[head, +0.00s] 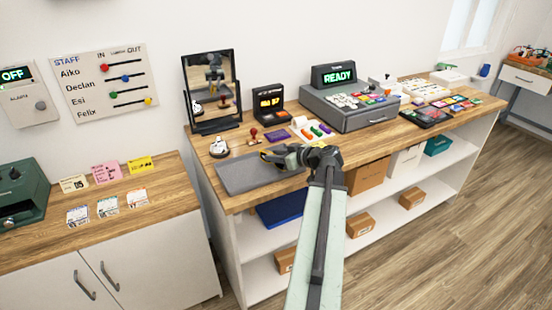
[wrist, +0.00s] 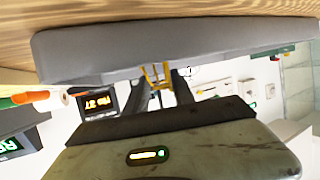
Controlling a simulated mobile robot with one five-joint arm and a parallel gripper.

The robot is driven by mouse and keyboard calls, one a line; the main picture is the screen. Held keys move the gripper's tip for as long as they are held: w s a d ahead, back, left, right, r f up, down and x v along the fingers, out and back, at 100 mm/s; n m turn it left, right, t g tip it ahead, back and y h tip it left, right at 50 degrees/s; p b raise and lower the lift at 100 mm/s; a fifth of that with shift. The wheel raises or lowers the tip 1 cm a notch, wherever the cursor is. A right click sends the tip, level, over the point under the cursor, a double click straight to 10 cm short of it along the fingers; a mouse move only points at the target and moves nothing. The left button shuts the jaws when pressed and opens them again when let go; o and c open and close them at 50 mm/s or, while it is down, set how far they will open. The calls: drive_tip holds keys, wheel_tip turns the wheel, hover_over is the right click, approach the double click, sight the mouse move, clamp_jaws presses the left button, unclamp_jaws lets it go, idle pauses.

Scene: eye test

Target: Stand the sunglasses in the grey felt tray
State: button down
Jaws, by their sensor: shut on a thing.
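The grey felt tray (head: 238,180) lies flat near the left end of the wooden counter; it also shows as a wide grey slab across the top of the wrist view (wrist: 90,50). My gripper (head: 268,157) is over the tray's right part, low and reaching left. In the wrist view my gripper (wrist: 160,88) is shut on a thin yellow-framed thing, apparently the sunglasses (wrist: 153,73), close to the tray.
A mirror (head: 212,90) and a small lit display (head: 269,104) stand behind the tray. A red-handled stamp (head: 253,135), a purple block (head: 275,134) and a tray of coloured pens (head: 312,130) are close by. A register (head: 350,112) stands farther right.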

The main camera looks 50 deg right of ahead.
drive_tip(key=shift+f, duration=0.2)
drive_tip(key=c, duration=1.1)
unclamp_jaws()
drive_tip(key=shift+r, duration=0.1)
drive_tip(key=shift+o, duration=0.2)
drive_tip(key=shift+r, duration=0.15)
drive_tip(key=shift+s+r, duration=0.25)
drive_tip(key=p+v, duration=0.4)
drive_tip(key=v, duration=0.6)
drive_tip(key=shift+s+r+p, duration=0.1)
drive_tip(key=shift+s+p, duration=0.2)
drive_tip(key=shift+s, duration=0.45)
